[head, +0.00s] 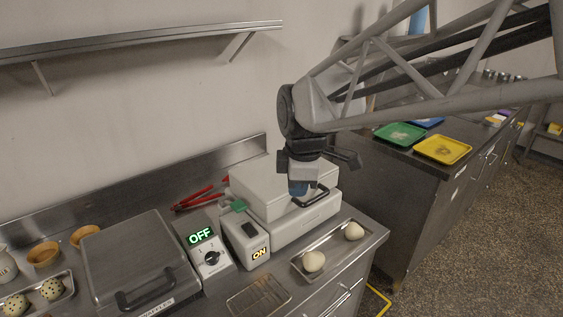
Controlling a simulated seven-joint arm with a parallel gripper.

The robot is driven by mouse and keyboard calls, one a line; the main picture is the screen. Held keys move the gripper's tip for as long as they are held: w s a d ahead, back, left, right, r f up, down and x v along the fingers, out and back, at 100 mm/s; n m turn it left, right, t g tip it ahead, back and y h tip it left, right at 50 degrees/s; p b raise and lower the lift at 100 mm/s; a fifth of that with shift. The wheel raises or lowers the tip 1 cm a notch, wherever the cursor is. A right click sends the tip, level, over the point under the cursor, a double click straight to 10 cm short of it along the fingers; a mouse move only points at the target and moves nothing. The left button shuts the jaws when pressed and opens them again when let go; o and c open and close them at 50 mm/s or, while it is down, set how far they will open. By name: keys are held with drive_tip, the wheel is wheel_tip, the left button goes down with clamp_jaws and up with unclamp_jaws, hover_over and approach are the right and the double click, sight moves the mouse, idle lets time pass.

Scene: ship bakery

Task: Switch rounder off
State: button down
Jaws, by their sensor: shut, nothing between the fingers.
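A white boxy machine, seemingly the rounder (253,196), stands at the back right of the steel counter, with a dark bar handle on its front. Its lid looks down. A green piece sits behind that box. My gripper (298,191) is shut and empty, pointing down in front of the machine near the handle. Whether it touches the handle I cannot tell.
Left of the control box, a dial unit (211,258) shows a green "OFF" beside a closed waffle iron (135,255). Red tongs (201,196) lie behind. A tray (332,252) with two dough balls and a wire rack (258,297) lie in front. A wall shelf hangs above.

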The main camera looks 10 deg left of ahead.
sight(247, 226)
drive_tip(key=w+a+f+n, duration=0.1)
drive_tip(key=w+a+n, duration=0.2)
drive_tip(key=a+n, duration=0.4)
drive_tip(key=a, duration=0.4)
drive_tip(key=shift+w+a+f, duration=0.25)
drive_tip(key=shift+w, duration=0.1)
drive_tip(key=shift+f, duration=0.1)
drive_tip(key=f, duration=0.4)
drive_tip(key=w+a+f, duration=0.1)
drive_tip(key=f, duration=0.8)
drive_tip(key=shift+w+a+f, duration=0.15)
drive_tip(key=shift+w+f, duration=0.05)
drive_tip(key=shift+f, duration=0.15)
drive_tip(key=shift+g, duration=0.3)
drive_tip(key=shift+f, duration=0.25)
